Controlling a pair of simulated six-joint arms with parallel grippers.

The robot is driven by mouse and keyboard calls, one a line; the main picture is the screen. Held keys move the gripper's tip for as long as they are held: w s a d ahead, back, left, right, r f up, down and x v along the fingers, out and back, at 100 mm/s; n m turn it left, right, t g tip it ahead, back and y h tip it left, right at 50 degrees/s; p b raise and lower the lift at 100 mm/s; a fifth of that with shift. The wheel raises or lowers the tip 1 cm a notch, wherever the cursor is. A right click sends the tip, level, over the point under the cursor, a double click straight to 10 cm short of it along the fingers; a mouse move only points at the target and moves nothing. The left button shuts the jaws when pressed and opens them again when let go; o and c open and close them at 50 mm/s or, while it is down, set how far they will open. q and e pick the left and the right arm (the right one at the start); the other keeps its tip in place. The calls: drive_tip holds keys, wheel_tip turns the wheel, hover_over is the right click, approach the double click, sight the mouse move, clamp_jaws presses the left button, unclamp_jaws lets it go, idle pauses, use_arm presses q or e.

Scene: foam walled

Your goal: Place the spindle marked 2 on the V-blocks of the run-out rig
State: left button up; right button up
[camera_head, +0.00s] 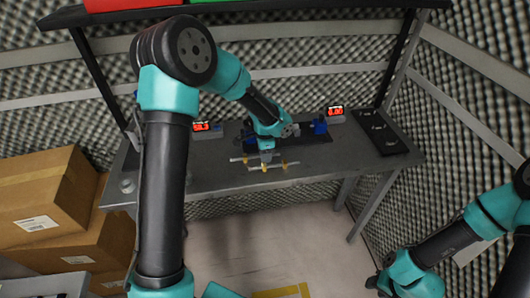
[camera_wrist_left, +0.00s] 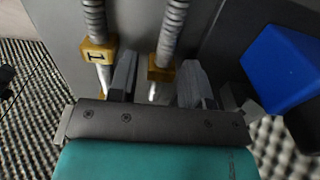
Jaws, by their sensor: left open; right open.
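Two metal spindles with gold collars lie side by side near the bench's front edge. In the left wrist view, one spindle's collar (camera_wrist_left: 97,55) shows a 1. The other spindle's collar (camera_wrist_left: 161,68) lies between the open fingers of my left gripper (camera_wrist_left: 158,80); I cannot read its mark. In the head view my left gripper (camera_head: 267,157) is low over the spindles (camera_head: 284,165). A blue block (camera_head: 320,127), seemingly part of the run-out rig, stands on a dark plate behind them. My right gripper (camera_head: 374,283) is at the bottom right, away from the bench.
Two red digital displays (camera_head: 207,127) (camera_head: 335,112) stand on the grey bench (camera_head: 215,178). A dark tray (camera_head: 382,132) lies at its right end. Cardboard boxes (camera_head: 50,195) are stacked at the left. A shelf (camera_head: 240,10) spans above the bench. Bench room is clear right of the spindles.

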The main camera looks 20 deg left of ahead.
use_arm(q)
wheel_tip(320, 180, up, 12)
drive_tip(key=shift+r, duration=0.2)
idle(0.4)
drive_tip(key=shift+c, duration=0.3)
drive_tip(key=c, duration=0.4)
drive_tip(key=shift+w, duration=0.1)
